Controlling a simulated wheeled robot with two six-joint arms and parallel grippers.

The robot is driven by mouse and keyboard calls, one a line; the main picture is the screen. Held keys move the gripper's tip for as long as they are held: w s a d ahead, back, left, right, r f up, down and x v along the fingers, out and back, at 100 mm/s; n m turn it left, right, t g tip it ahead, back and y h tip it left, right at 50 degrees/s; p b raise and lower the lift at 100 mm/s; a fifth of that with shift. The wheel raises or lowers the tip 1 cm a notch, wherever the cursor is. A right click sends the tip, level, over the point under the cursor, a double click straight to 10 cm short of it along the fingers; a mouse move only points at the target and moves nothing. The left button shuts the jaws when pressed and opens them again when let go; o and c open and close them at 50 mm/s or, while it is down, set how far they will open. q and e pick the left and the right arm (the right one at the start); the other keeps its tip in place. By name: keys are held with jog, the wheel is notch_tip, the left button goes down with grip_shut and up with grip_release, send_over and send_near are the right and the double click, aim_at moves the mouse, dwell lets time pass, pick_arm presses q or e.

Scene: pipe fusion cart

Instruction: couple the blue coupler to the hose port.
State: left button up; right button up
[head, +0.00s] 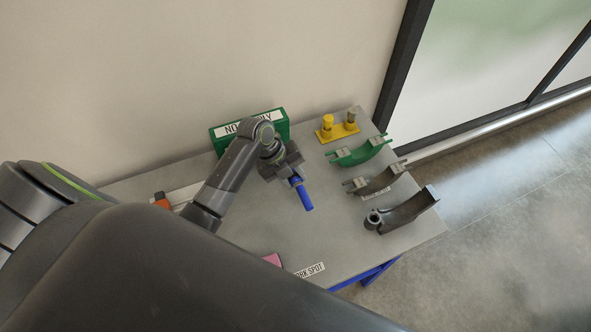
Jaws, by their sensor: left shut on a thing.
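My left gripper (294,181) reaches over the grey table (260,235) from the left. It is shut on the blue coupler (304,197), a short blue cylinder that points down and toward the front right. The coupler is apart from the curved parts on the right. A dark curved part (405,212) with a round open end lies at the right edge; I cannot tell for sure whether it is the hose port. My right gripper is not in view.
A yellow base (337,133) with two upright posts stands at the back right. A green curved part (362,153) and a brown-grey one (377,181) lie in front of it. A green labelled box (276,118) stands by the wall. A pink item (272,259) lies at the front.

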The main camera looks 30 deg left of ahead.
pick_arm(q)
jog(key=shift+s+r, duration=0.1)
jog(key=shift+w+a, duration=0.45)
jog(key=shift+w, duration=0.1)
jog(key=shift+w+a+b, duration=0.75)
jog(key=shift+w+a, duration=0.05)
jog(key=shift+a, duration=0.1)
jog(key=shift+w+a+b, duration=0.3)
jog(key=shift+w+a, duration=0.35)
jog(key=shift+a, duration=0.05)
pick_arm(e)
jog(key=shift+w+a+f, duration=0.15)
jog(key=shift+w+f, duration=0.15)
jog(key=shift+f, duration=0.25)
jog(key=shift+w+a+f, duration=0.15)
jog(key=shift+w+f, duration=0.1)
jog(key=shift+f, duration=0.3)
pick_arm(q)
jog(key=shift+w+a, duration=0.15)
jog(key=shift+a, duration=0.1)
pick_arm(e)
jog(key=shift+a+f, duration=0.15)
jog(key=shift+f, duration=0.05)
